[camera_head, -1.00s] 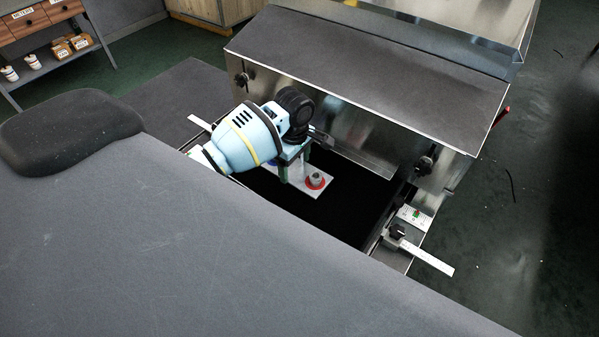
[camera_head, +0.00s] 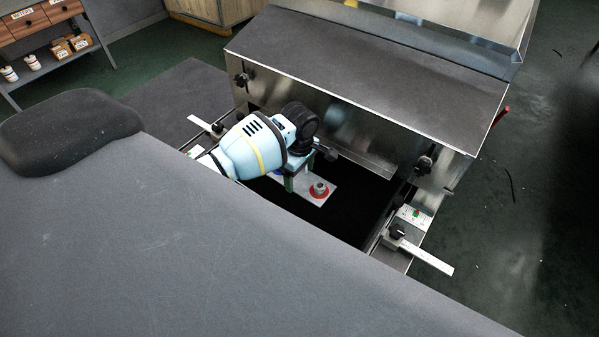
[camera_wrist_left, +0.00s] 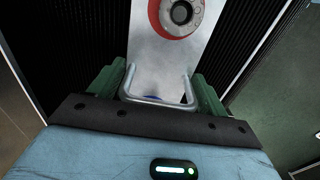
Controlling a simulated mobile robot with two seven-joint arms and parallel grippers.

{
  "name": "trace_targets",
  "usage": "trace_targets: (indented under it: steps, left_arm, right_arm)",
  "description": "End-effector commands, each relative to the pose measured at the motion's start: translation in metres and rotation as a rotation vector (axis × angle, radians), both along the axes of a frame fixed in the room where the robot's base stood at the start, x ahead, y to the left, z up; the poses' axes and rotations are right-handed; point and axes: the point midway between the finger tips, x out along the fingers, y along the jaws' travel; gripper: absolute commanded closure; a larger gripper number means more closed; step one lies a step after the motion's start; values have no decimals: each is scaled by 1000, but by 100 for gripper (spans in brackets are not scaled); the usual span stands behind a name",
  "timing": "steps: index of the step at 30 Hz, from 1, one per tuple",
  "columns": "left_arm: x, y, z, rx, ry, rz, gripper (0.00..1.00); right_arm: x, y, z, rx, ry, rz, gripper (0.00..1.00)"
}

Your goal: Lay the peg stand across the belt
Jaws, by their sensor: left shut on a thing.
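The peg stand (camera_head: 331,184) is a pale metal plate with a red ring and a grey round peg on it, over the black belt (camera_head: 346,217). In the left wrist view the plate (camera_wrist_left: 146,48) runs away from me, with ribbed black belt (camera_wrist_left: 88,25) on both sides. My left gripper (camera_head: 301,174) is shut on the stand's wire handle; its green fingers (camera_wrist_left: 160,88) flank the handle in the wrist view. I cannot tell whether the plate touches the belt. The arm hides the stand's near-left end in the head view. My right gripper is not in view.
The dryer's metal hood (camera_head: 375,70) stands behind the belt, its front wall close to my wrist. A side rail with a clamp and scale (camera_head: 428,257) edges the belt on the right. Bare belt lies right of the stand.

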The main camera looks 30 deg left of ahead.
Motion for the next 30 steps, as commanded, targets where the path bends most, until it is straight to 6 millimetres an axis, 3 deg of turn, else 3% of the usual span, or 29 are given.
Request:
trace_targets:
  steps: [1,5,17,23,30]
  left_arm:
    - [0,0,0,0,-1,0,19]
    - [0,0,0,0,0,0,2]
    - [0,0,7,-1,-1,-1,1]
    - [1,0,37,-1,-4,-2,1]
    - [1,0,86,0,-4,0,1]
  right_arm:
    - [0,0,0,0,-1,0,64]
    - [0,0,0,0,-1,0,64]
    - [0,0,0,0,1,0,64]
    - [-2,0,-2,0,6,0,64]
    - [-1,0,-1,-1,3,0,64]
